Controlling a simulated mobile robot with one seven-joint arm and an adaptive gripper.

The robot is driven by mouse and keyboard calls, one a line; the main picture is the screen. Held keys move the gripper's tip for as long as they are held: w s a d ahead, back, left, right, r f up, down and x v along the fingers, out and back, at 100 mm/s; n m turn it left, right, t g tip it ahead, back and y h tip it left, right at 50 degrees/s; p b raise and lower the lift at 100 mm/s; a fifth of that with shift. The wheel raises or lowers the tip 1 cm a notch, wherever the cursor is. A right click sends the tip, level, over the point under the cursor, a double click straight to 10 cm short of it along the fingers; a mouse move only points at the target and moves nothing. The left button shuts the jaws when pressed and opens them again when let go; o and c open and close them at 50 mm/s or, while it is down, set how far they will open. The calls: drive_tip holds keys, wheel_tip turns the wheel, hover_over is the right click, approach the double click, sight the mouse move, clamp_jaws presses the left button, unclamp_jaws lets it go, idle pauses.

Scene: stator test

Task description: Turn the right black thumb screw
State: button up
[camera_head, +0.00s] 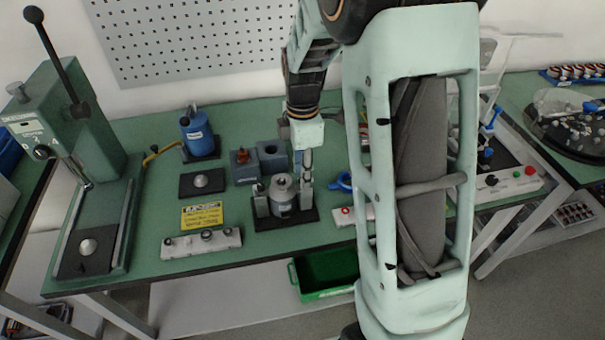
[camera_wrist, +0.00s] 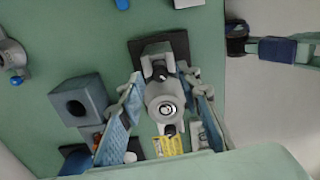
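The stator fixture, a silver round part (camera_head: 282,194) between two grey posts on a black base plate (camera_head: 270,224), stands on the green bench. In the wrist view the silver part (camera_wrist: 165,101) is central, with the right black thumb screw (camera_wrist: 160,73) above it and the left one (camera_wrist: 169,130) below it. My gripper (camera_head: 306,168) points down at the fixture's right post and hides much of it in the head view. In the wrist view my gripper (camera_wrist: 163,84) is open, its blue-padded fingers either side of the fixture. Contact with the screw cannot be told.
A grey block with a round hole (camera_head: 272,154) stands just behind the fixture. Another button box (camera_head: 346,216) is at right.

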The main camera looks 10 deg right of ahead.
drive_tip(key=shift+f, duration=0.7)
clamp_jaws()
drive_tip(key=shift+m, duration=0.3)
drive_tip(key=m, duration=0.4)
drive_tip(key=shift+b, duration=0.35)
drive_tip(key=m, duration=0.5)
drive_tip(key=shift+m, duration=0.4)
